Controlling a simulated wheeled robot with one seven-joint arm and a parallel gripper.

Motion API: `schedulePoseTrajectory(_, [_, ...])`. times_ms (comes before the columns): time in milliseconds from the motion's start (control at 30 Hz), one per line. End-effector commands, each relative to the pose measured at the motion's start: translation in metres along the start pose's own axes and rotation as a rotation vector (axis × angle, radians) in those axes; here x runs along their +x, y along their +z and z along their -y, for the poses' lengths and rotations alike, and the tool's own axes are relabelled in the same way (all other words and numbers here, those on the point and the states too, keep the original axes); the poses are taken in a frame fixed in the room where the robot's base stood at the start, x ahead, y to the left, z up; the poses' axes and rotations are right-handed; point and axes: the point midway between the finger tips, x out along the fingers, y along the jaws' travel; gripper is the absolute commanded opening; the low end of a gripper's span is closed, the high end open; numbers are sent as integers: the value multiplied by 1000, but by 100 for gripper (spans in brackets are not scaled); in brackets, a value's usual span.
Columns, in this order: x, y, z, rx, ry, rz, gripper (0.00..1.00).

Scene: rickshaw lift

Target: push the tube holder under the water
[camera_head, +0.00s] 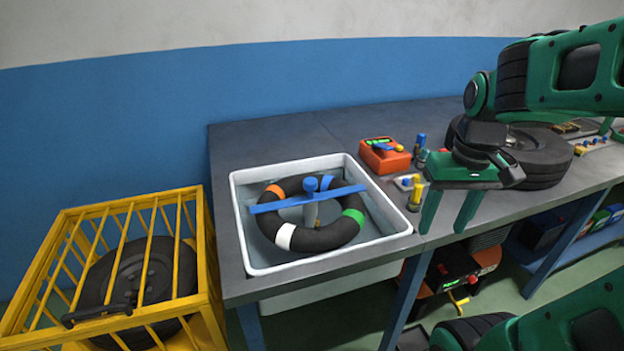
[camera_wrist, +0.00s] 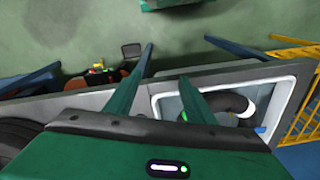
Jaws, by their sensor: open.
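The tube holder is a blue bar (camera_head: 306,199) with a round blue knob on an upright post, lying across a black inner tube (camera_head: 330,232). The tube has orange, blue, green and white bands and sits in a white basin (camera_head: 240,222) of water set in the bench. My gripper (camera_head: 446,232) is open and empty, to the right of the basin near the bench's front edge, fingers pointing down. In the wrist view my two fingers (camera_wrist: 167,70) are spread apart, and part of the tube (camera_wrist: 228,101) and the basin (camera_wrist: 283,97) show beside the right finger.
A red box (camera_head: 384,157) with coloured tools stands behind the basin's right side. Small blue and yellow items (camera_head: 413,188) stand between the basin and my gripper. A wheel (camera_head: 540,158) lies on the bench at right. A yellow cage (camera_head: 190,255) holding a wheel stands left of the bench.

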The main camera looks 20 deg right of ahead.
Motion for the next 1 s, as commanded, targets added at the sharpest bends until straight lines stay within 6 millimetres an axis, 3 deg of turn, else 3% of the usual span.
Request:
schedulePoseTrajectory(33, [-4, -28, 13, -95, -8, -19, 49])
schedulePoseTrajectory(200, [-12, -118, 76, -466, -64, -105, 49])
schedulePoseTrajectory(400, [-14, -193, 156, -834, -155, -207, 49])
schedulePoseTrajectory(600, [-15, -226, 204, -1029, -217, -277, 49])
schedulePoseTrajectory(767, [-11, -232, 216, -1070, -233, -293, 49])
schedulePoseTrajectory(1000, [21, -236, 225, -1067, -233, -289, 49])
